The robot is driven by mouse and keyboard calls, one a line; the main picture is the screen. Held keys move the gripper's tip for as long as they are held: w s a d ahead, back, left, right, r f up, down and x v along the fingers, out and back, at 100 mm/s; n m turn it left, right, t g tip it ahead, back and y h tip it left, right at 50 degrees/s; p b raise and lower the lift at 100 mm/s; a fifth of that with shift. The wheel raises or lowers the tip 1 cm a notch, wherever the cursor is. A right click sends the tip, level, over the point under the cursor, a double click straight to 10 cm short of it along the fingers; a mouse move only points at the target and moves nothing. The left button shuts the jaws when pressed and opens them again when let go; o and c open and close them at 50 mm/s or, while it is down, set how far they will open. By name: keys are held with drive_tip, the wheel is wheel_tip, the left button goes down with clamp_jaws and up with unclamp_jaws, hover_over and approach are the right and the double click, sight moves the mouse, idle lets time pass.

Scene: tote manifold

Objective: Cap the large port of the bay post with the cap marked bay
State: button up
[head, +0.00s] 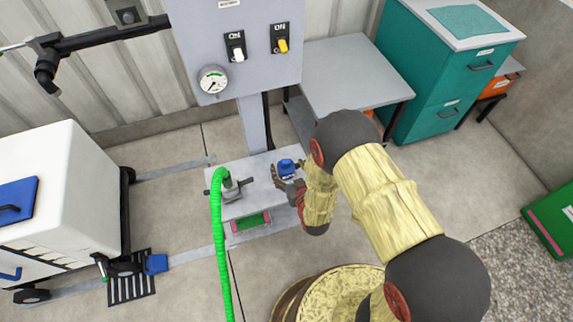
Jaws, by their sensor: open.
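A small blue cap-like piece (287,166) shows on the low grey shelf (243,206) in front of the grey post (254,122). Any mark on it is too small to read. My gripper (287,182) is open just in front of the blue piece, very close to it. I cannot tell whether they touch, and the fingers partly hide what is under the piece. A grey fitting (233,189) stands on the left of the shelf, with the green hose (219,235) on it. I cannot tell which part is the large port.
A panel (238,45) with two switches and a gauge (213,81) stands above the shelf. A grey table (355,70) and teal cabinet (450,60) are behind right. A white cart (60,200), a floor grate (132,289) and a blue block (156,263) are left.

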drive_tip(key=v, duration=0.9)
drive_tip(key=shift+s, duration=0.35)
drive_tip(key=shift+d+r, duration=0.1)
drive_tip(key=shift+c, duration=0.3)
